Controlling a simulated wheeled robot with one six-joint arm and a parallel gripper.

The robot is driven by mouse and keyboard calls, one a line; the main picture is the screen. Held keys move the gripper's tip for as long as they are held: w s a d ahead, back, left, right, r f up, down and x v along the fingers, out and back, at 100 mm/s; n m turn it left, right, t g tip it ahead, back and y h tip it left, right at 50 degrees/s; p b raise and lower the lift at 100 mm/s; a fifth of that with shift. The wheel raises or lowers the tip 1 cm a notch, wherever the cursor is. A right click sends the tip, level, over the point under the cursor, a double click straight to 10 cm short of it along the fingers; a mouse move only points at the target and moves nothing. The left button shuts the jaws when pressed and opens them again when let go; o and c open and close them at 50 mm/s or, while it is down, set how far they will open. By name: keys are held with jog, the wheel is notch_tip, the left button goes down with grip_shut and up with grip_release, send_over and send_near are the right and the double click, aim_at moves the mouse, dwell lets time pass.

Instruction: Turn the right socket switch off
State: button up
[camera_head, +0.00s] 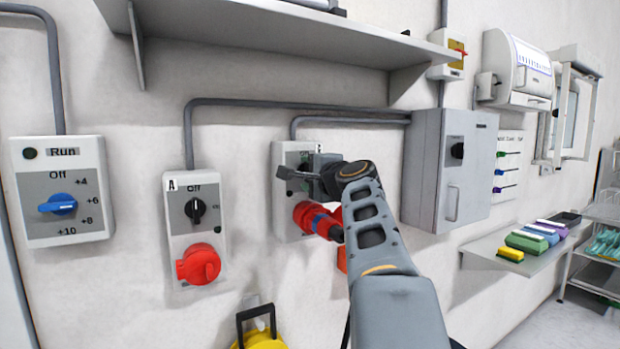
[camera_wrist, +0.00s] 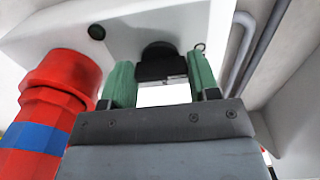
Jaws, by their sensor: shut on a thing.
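The right socket, marked B, is a grey and white wall box (camera_head: 284,225) in the middle of the head view. A red plug with a blue band (camera_head: 318,220) sits in its lower part, and shows at the left of the wrist view (camera_wrist: 52,95). My gripper (camera_head: 296,174) is at the upper part of this box and covers its switch in the head view. In the wrist view, the black switch knob (camera_wrist: 160,62) is between my gripper's green fingers (camera_wrist: 160,80), which are shut on it. The knob's setting cannot be read.
Left socket A (camera_head: 178,229) has a black switch and red outlet. A Run box (camera_head: 35,225) is further left. A grey cabinet (camera_head: 428,165) stands close right of my arm. A shelf (camera_head: 270,35) juts out above. A conduit (camera_wrist: 262,45) runs beside the box.

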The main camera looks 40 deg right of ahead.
dwell(0.4)
jog(key=o, duration=0.9)
jog(key=shift+s, duration=0.1)
jog(key=s, duration=0.4)
jog(key=s+a+b, duration=0.1)
jog(key=s, duration=0.4)
jog(key=s+a+b, duration=0.1)
jog(key=s, duration=0.3)
jog(key=shift+s, duration=0.25)
